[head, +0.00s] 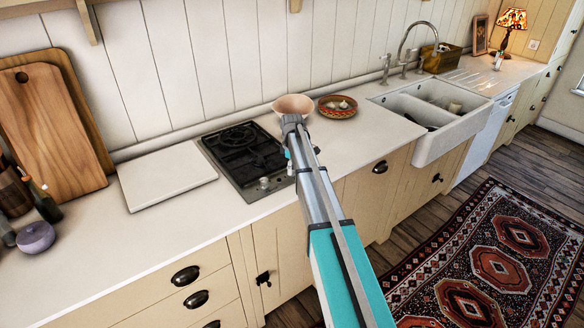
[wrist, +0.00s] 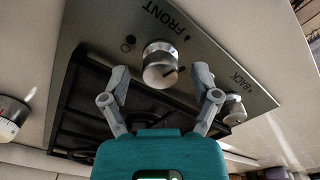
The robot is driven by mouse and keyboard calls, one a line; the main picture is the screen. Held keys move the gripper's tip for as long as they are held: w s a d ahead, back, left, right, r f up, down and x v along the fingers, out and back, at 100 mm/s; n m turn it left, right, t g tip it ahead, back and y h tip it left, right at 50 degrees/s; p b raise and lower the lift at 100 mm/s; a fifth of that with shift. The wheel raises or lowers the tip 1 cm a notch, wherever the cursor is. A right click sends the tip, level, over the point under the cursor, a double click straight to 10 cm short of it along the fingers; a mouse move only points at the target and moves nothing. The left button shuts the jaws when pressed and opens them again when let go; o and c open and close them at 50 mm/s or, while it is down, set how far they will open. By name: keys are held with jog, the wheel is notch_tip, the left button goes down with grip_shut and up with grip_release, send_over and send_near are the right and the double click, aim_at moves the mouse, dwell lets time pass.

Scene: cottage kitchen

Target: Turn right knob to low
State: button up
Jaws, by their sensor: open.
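The hob (head: 240,150) is a black-grated cooktop set in the white counter, with a metal control strip along its front edge. In the head view one knob (head: 264,183) shows and my arm covers the strip to its right. In the wrist view a silver knob (wrist: 158,62) by the printed word FRONT lies between my gripper's (wrist: 160,80) open fingers. A second knob (wrist: 236,112) by the word BACK is outside the right finger. No firm finger contact is visible. The knob's setting marks cannot be read.
A pinkish bowl (head: 293,105) and a patterned dish (head: 338,107) stand behind my arm. A white board (head: 166,176) lies left of the hob. A white round dial (wrist: 10,118) shows at the wrist view's left edge. The counter right of the hob is mostly clear.

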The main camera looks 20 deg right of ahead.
jog(key=shift+m, duration=0.4)
